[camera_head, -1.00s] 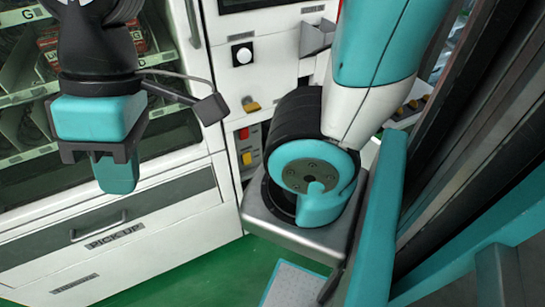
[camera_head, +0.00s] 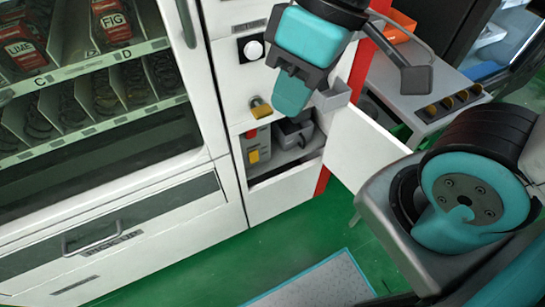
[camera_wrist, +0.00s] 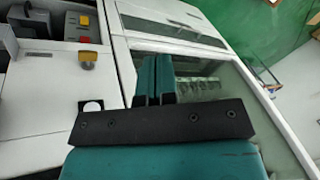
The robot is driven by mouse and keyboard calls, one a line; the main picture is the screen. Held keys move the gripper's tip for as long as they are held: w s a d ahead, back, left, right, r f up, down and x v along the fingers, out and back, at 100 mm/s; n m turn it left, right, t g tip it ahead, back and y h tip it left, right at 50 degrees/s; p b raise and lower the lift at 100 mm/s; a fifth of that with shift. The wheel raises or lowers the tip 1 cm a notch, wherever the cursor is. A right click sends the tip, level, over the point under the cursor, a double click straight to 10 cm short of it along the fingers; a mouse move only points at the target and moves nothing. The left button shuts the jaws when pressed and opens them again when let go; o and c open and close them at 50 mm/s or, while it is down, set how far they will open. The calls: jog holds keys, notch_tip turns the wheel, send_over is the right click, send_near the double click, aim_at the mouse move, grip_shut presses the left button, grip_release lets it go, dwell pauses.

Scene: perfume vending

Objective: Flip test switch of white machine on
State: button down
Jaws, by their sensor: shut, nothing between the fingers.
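The white machine (camera_head: 215,28) fills the left and middle of the head view. Its lower compartment is open and holds a grey box (camera_head: 264,136) with a red part above a yellow switch (camera_head: 253,156); I cannot tell the switch's position. The same box (camera_wrist: 52,20) shows at the top left of the wrist view. My gripper (camera_head: 291,92) is shut and empty, with teal fingers pointing down above and in front of the open compartment in the head view. In the wrist view its fingers (camera_wrist: 155,78) lie to the right of the box, apart from it.
The white compartment door (camera_head: 365,150) stands open to the right. A grey table (camera_head: 405,80) is behind it. Green floor (camera_head: 285,245) is clear in front.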

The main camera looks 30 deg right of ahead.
jog(key=w+d+f+n+t+b, duration=0.1)
jog(key=w+d+f+n+b, duration=0.2)
jog(key=f+b, duration=0.9)
jog(key=w+d+f+n+t+b, duration=0.2)
jog(key=w+f+b, duration=0.6)
jog(key=f, duration=0.9)
jog(key=w+d+f+n+t+b, duration=0.2)
jog(key=w+f+n+b, duration=0.3)
jog(key=f+b, duration=0.9)
jog(key=shift+w+d+f+b, duration=0.2)
jog(key=shift+w+d+b, duration=0.05)
jog(key=shift+d+b, duration=0.6)
jog(key=shift+a+r+p, duration=0.1)
jog(key=shift+p, duration=0.25)
jog(key=shift+w+p, duration=0.15)
jog(key=shift+p, duration=0.3)
